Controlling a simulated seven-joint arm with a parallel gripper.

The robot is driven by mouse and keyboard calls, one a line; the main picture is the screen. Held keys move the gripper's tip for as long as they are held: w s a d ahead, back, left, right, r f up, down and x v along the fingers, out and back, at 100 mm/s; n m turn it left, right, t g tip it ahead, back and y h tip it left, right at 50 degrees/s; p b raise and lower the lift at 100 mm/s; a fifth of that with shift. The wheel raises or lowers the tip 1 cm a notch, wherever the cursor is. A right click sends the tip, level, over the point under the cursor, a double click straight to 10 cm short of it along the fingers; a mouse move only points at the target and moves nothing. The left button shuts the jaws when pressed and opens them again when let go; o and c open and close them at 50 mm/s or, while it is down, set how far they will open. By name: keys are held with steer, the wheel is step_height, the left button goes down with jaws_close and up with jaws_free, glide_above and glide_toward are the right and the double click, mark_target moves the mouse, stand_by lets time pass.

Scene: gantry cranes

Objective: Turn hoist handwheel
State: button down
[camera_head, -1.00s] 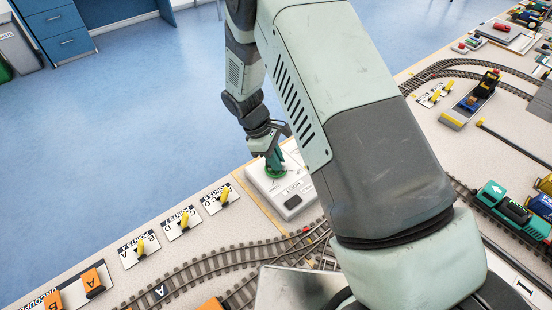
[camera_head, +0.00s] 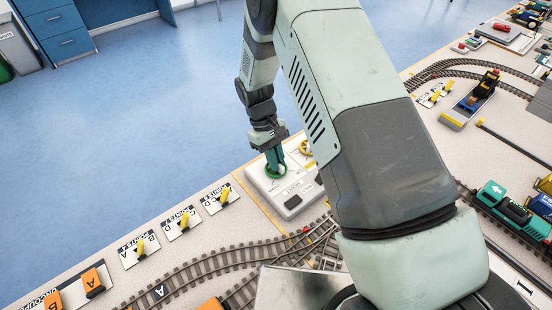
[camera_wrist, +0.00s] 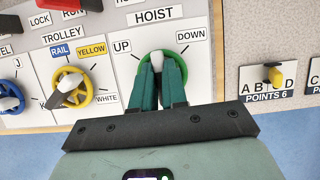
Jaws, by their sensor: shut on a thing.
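The hoist handwheel is a green wheel (camera_wrist: 141,79) with a pale grey handle or pointer (camera_wrist: 157,61), below the HOIST label in the wrist view, between the UP and DOWN labels. My gripper (camera_wrist: 158,75) is shut on it, with its green fingers on both sides of the grey part. The fingers hide the lower part of the wheel. In the head view, the green wheel (camera_head: 275,176) sits on the white control box (camera_head: 291,205), with my gripper (camera_head: 273,161) pointing down onto it.
A yellow TROLLEY wheel (camera_wrist: 75,92) stands left of the hoist wheel, and a blue wheel (camera_wrist: 10,96) is farther left. A POINTS 6 lever (camera_wrist: 273,75) is at the right. Tracks (camera_head: 225,262) run in front of the box.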

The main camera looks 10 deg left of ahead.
stand_by(0.3)
steer(key=c, duration=1.2)
jaws_free()
steer(key=shift+o, duration=0.2)
steer(key=v, duration=1)
steer(key=shift+r, duration=0.4)
